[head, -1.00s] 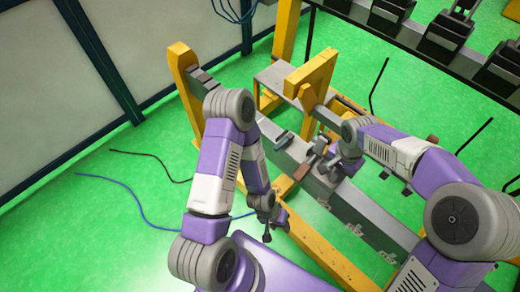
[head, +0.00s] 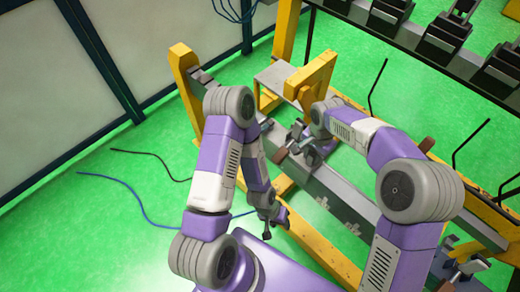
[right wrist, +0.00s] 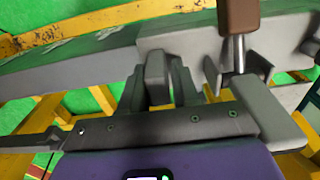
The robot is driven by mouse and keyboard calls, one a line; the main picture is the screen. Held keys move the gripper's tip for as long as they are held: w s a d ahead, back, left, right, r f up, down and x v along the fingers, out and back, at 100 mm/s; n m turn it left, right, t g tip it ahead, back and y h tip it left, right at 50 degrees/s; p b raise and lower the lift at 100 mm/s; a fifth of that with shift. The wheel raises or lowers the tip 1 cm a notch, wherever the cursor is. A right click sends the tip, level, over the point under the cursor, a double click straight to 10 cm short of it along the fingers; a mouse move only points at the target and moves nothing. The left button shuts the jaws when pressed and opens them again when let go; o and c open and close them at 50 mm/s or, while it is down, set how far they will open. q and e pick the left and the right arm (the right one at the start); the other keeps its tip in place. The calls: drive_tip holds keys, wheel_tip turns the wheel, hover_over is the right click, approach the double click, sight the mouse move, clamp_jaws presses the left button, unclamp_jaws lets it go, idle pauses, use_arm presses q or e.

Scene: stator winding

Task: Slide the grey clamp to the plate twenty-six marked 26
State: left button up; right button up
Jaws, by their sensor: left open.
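The grey clamp (head: 283,151) sits on the long grey rail, with a brown handle that shows in the head view and at the top of the right wrist view (right wrist: 238,18). My right gripper (head: 304,148) is at the clamp. In the right wrist view its dark fingers (right wrist: 158,88) stand on either side of a grey block and appear shut on it. My left gripper (head: 268,228) is open and empty, low beside the yellow frame and apart from the clamp. Pale marks (head: 322,202) show on the rail, but no number 26 is readable.
The grey rail (head: 340,190) runs diagonally on a yellow frame (head: 320,250), with an upright yellow end post (head: 186,80). A dark rack (head: 440,60) stands at the back right. Cables (head: 120,195) lie on the green floor at left.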

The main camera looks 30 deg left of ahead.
sight(282, 140)
drive_tip(key=shift+w+a+r+p, duration=0.1)
drive_tip(key=shift+a+p, duration=0.2)
drive_tip(key=shift+a, duration=0.3)
drive_tip(key=a, duration=0.1)
drive_tip(key=w+a+p, duration=0.1)
drive_tip(key=a, duration=0.1)
drive_tip(key=shift+a, duration=0.3)
drive_tip(key=a+p, duration=0.1)
drive_tip(key=a, duration=0.1)
drive_tip(key=w+a+p, duration=0.1)
drive_tip(key=a+p, duration=0.2)
drive_tip(key=a, duration=0.2)
drive_tip(key=shift+w+a, duration=0.1)
drive_tip(key=shift+w, duration=0.25)
drive_tip(key=shift+w+a+p, duration=0.1)
drive_tip(key=shift+a+p, duration=0.2)
drive_tip(key=shift+a, duration=0.15)
drive_tip(key=shift+d, duration=0.1)
